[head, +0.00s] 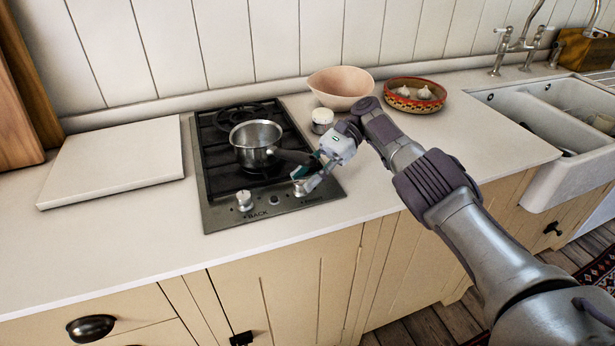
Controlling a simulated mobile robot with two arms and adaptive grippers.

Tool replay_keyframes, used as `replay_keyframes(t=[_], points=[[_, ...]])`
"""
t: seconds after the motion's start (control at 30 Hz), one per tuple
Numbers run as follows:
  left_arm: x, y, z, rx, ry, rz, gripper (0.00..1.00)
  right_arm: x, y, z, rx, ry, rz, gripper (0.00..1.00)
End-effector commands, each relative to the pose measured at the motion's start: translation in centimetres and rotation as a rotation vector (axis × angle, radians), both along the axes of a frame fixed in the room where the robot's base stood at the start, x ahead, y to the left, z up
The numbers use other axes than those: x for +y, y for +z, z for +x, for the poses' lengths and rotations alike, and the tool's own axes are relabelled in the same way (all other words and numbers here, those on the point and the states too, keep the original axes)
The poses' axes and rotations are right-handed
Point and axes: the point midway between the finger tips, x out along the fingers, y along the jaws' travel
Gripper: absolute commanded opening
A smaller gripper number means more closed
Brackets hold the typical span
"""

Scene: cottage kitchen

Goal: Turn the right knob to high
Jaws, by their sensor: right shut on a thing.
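The black and steel cooktop (222,217) is set into the pale worktop. Its left knob (244,199) stands free on the steel front strip. The right knob (299,188) is at the strip's right part, partly hidden by my right gripper (304,180). My right gripper comes in from the right and is shut on the right knob. The knob's exact setting is too small to read. My left gripper is not in view.
A steel saucepan (256,141) stands on the cooktop, its dark handle reaching close to my right gripper. A white-lidded jar (322,119), a pink bowl (341,86) and a patterned dish (414,94) stand behind my arm. A white board (113,165) lies at left.

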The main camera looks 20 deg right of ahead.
Motion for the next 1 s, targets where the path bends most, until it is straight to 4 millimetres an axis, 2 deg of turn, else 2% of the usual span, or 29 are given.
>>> replay_keyframes(t=[0.3, 0.33, 0.47, 1.0], points=[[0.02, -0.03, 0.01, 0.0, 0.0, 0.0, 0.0, 0.07, -0.35, -0.13, 0.005, 0.003, -0.004, 0.0], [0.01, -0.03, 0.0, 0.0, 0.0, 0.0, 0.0, 0.07, -0.35, -0.13, 0.005, 0.003, -0.004, 0.37], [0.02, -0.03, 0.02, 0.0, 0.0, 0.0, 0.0, 0.07, -0.27, -0.09, 0.004, 0.002, -0.003, 0.58], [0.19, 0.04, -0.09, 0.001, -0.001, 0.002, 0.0, 0.03, -0.08, -0.02, 0.001, -0.001, -0.002, 0.58]])
